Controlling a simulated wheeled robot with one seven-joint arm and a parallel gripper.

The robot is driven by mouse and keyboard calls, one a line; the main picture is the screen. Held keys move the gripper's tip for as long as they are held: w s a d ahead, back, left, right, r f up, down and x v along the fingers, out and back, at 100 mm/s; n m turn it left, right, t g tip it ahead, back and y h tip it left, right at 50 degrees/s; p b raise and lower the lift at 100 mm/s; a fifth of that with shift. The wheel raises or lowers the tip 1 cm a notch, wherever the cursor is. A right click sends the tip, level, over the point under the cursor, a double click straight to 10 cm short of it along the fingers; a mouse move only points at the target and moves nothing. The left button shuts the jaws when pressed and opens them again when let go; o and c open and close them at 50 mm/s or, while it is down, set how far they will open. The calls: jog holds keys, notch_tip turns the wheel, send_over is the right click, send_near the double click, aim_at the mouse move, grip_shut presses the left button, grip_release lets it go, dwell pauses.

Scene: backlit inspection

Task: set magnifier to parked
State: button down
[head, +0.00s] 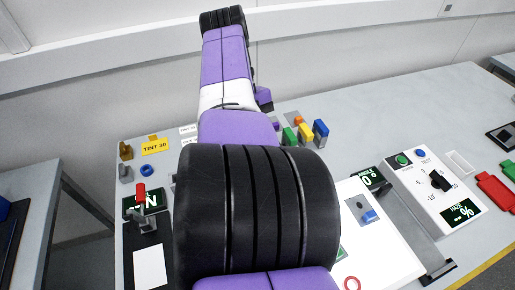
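I cannot make out a magnifier for certain in the head view; my purple and black arm covers the middle of the bench and may hide it. A red-handled lever (141,193) stands upright on a fixture at the left, by a dark display whose text is partly hidden. A blue piece (368,216) sits on a grey plate on a white panel (352,190), right of my arm. No label reading "parked" shows. My gripper is not visible in this view.
A control box (400,172) with a black knob (438,181) and a haze display stands at the right. Coloured blocks (305,132) stand behind my arm. A yellow "TINT 30" card (155,146) lies at the back left. Red pieces (496,191) lie at the right edge.

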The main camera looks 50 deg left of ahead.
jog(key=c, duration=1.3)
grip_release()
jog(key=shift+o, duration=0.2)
